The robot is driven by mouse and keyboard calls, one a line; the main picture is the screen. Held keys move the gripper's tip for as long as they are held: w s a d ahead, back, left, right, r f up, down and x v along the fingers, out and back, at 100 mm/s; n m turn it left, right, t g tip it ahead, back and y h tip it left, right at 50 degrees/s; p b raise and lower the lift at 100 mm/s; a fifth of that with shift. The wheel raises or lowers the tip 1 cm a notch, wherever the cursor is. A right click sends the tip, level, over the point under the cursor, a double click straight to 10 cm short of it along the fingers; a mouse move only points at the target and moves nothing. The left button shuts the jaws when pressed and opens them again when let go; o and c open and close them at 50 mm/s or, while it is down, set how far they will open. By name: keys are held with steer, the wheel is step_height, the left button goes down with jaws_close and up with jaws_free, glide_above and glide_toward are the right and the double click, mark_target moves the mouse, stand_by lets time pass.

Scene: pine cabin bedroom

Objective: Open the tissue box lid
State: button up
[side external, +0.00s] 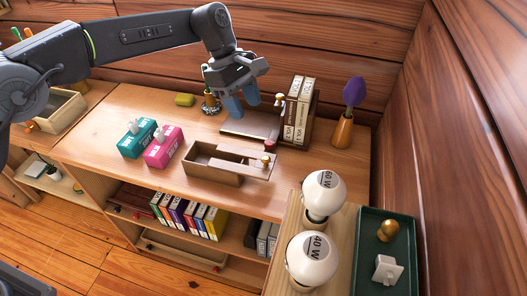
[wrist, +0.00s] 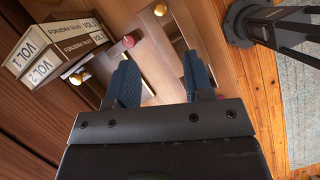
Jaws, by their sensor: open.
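A long low brown wooden box (side external: 212,179) stands in the middle of the bench top. Part of its top is open and shows the inside; a flat wooden panel with a brass knob (side external: 265,160) covers its right end. The knob also shows at the top of the wrist view (wrist: 160,9). Teal (side external: 137,138) and pink (side external: 163,147) boxes with white tufts on top stand to the left. My gripper (side external: 243,107) is open and empty, behind the wooden box, above a flat brown board (side external: 240,132) beside the books. Its blue fingers are spread apart in the wrist view (wrist: 158,65).
Books (side external: 298,110) in a wooden holder with a brass knob stand right of my gripper. A small red ball (wrist: 128,41) shows near the board. A purple-topped wooden holder (side external: 343,130) stands farther right. Bulbs (side external: 322,195) and a green tray (side external: 387,235) are in front right.

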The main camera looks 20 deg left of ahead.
mark_target(265, 157)
steer(key=x, duration=1.3)
steer(key=shift+d+f, duration=0.15)
steer(key=shift+f, duration=0.25)
jaws_close()
